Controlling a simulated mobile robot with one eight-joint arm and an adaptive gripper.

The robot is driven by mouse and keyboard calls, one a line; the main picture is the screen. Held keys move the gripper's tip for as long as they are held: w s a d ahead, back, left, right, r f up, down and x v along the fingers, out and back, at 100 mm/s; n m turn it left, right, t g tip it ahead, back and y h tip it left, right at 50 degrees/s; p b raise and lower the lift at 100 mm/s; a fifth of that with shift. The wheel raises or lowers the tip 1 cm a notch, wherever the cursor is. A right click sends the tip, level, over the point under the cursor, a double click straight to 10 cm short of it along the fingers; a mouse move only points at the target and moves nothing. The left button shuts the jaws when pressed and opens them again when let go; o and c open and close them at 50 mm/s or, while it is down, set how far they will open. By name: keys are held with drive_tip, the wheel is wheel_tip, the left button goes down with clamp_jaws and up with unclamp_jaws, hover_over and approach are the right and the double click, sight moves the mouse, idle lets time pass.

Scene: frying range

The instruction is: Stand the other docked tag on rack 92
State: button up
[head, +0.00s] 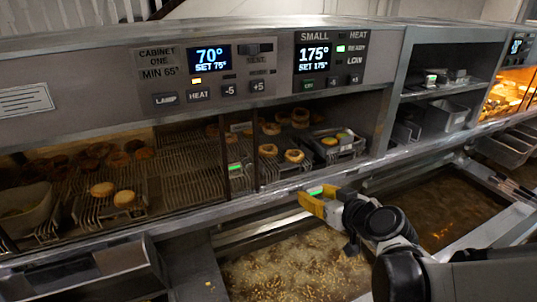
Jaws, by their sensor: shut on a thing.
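My gripper (318,205) has yellow fingers and is in front of the cabinet's front ledge, above the left fryer vat. It is shut on a small tag (322,190) with a lit green face, mostly hidden by the fingers. Another tag (235,167) with a green face stands at the front of a wire rack in the cabinet. On the right-hand shelf, a dock (437,84) carries a small device with a green light; I cannot tell whether it is a tag. Several wire racks (185,178) fill the cabinet, some with round fried pieces. No rack number is readable, so I cannot tell which is 92.
The left vat (290,268) holds bubbling oil below my gripper; another vat (450,205) lies right. The cabinet's metal front ledge (200,212) and thin uprights border the rack openings. Metal pans (443,116) stand under the right-hand shelf.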

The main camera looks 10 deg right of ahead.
hover_over(277, 166)
drive_tip(key=shift+s+b, duration=0.3)
drive_tip(key=shift+b, duration=0.05)
drive_tip(key=shift+w+f, duration=0.15)
drive_tip(key=shift+w, duration=0.15)
drive_tip(key=shift+s+f+b, duration=0.1)
drive_tip(key=shift+f+b, duration=0.7)
drive_tip(key=shift+b, duration=0.1)
drive_tip(key=shift+f+b, duration=0.4)
idle(0.5)
drive_tip(key=o, duration=1.1)
drive_tip(key=shift+c, duration=0.2)
drive_tip(key=v, duration=1.2)
drive_tip(key=s+a+f+m+g+h+b, duration=0.2)
drive_tip(key=s+f+g+b, duration=0.4)
drive_tip(key=s+f+b, duration=1.2)
drive_tip(key=s+a+f, duration=0.1)
drive_tip(key=s+f, duration=0.4)
drive_tip(key=s, duration=0.4)
drive_tip(key=shift+f+h, duration=0.3)
drive_tip(key=shift+f, duration=0.05)
